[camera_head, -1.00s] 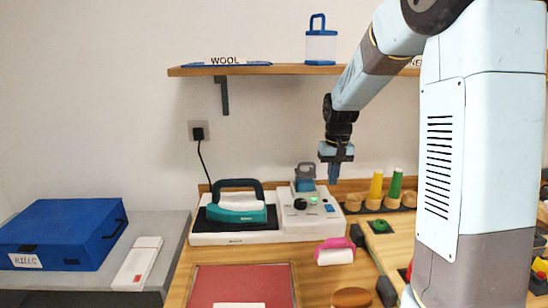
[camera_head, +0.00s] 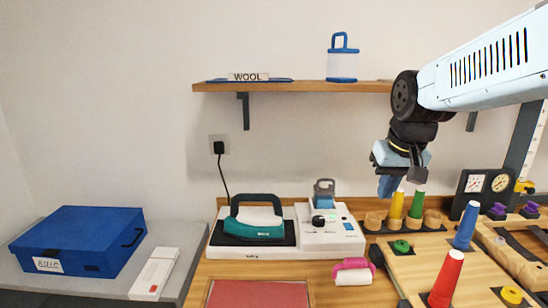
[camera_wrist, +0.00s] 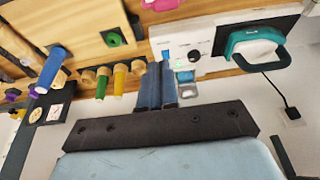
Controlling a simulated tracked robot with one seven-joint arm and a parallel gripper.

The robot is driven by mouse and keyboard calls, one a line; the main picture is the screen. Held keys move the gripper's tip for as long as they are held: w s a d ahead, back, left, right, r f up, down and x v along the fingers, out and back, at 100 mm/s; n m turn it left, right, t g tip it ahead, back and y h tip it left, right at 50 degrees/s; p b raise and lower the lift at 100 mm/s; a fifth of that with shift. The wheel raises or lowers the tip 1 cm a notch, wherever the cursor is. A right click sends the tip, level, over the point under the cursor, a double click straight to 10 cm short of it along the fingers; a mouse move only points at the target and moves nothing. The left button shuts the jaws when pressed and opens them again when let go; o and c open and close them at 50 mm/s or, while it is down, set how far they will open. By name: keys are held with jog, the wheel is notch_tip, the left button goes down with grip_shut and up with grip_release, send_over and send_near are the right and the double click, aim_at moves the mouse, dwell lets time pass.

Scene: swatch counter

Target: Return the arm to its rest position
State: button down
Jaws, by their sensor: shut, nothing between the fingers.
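My gripper (camera_head: 389,186) hangs from my raised arm at the right of the head view. Its blue fingers point down, above the thread cones at the back of the counter. It is shut and empty. In the wrist view the fingers (camera_wrist: 158,86) lie side by side, with the counter beyond them. My arm reaches in from the right edge of the head view.
A shelf (camera_head: 300,87) carries a WOOL sign and a blue-handled container (camera_head: 342,62). Below stand a teal iron (camera_head: 254,222), a white control box (camera_head: 330,230), yellow (camera_head: 397,205) and green cones (camera_head: 418,204), and red (camera_head: 447,280) and blue cones (camera_head: 466,225). A blue case (camera_head: 80,243) sits left.

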jog(key=s+t, duration=0.1)
jog(key=s, duration=0.9)
jog(key=shift+r+t, duration=0.15)
jog(key=shift+t, duration=0.25)
jog(key=c, duration=1.8)
grip_release()
jog(key=shift+c, duration=0.2)
